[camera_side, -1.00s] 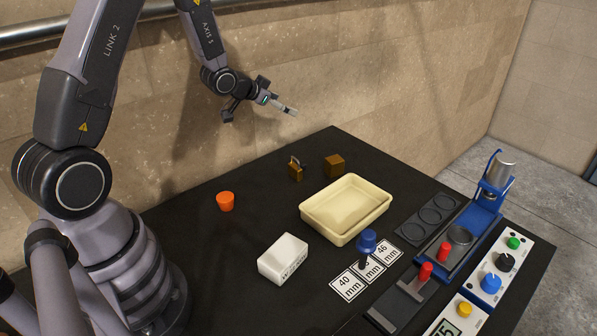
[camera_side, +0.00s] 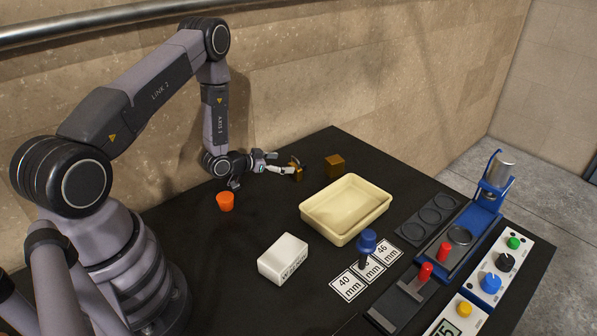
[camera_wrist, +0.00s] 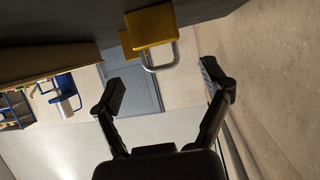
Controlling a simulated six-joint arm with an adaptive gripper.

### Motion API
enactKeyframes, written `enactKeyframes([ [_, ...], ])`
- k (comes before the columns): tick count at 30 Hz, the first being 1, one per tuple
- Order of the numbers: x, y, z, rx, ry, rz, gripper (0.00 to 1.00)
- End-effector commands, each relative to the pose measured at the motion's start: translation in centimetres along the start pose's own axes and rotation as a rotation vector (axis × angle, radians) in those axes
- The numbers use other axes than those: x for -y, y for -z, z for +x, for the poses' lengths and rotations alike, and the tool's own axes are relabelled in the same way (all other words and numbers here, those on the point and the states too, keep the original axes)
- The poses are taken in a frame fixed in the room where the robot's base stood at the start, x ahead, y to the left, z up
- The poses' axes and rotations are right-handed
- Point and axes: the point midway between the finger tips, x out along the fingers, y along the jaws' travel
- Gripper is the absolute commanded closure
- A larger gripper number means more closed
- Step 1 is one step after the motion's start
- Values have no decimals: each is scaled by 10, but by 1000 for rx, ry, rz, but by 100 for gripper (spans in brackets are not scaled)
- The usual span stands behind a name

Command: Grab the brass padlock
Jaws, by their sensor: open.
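The brass padlock (camera_side: 297,173) stands on the black table near its back edge, left of a brown cube. In the wrist view the padlock (camera_wrist: 152,26) shows its brass body at the top, with its silver shackle (camera_wrist: 160,66) pointing toward the space between my fingers. My gripper (camera_side: 282,164) is low over the table at the left of the padlock, its fingertips very close to it. In the wrist view my gripper (camera_wrist: 167,92) is open and empty, its fingers spread wider than the shackle. Whether a finger touches the padlock I cannot tell.
The brown cube (camera_side: 335,166) stands just right of the padlock. A cream tray (camera_side: 318,228) lies in front. An orange cup (camera_side: 225,202) stands below my wrist. A white box (camera_side: 283,260) and a blue press (camera_side: 485,205) are farther away. The stone wall (camera_side: 330,80) is close behind.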

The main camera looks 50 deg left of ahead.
Motion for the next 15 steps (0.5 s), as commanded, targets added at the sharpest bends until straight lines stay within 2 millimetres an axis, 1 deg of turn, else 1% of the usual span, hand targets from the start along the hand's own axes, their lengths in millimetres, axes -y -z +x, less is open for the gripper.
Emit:
enactKeyframes([
  [3,-1,0,22,-1,-3,4,22],
  [7,-1,-1,41,1,-2,2,22],
  [10,0,0,48,2,-1,2,22],
  [15,0,0,50,3,0,1,22],
])
